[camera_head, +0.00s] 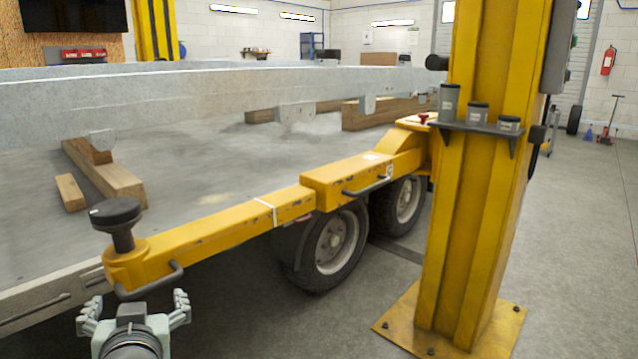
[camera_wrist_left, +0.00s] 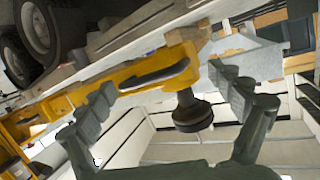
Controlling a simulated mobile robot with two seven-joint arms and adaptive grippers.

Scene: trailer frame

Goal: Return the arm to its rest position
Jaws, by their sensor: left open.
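My left gripper (camera_head: 134,310) is open and empty at the lower left of the head view, in front of the near end of a yellow lift arm (camera_head: 225,229). A black round pad on a post (camera_head: 116,218) stands upright on that end. A black handle (camera_head: 150,282) on the arm's side is just above the gripper. In the left wrist view the open fingers (camera_wrist_left: 165,98) frame the yellow arm (camera_wrist_left: 130,75) and its black pad (camera_wrist_left: 192,112), with nothing between them. I cannot tell the exact distance. My right gripper is not in view.
A yellow lift column (camera_head: 476,180) stands at the right with its base plate bolted to the floor. The grey trailer frame (camera_head: 220,95) spans the left, with wheels (camera_head: 336,242) under the arm. Wooden blocks (camera_head: 105,172) lie on the trailer deck. Floor at the far right is mostly clear.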

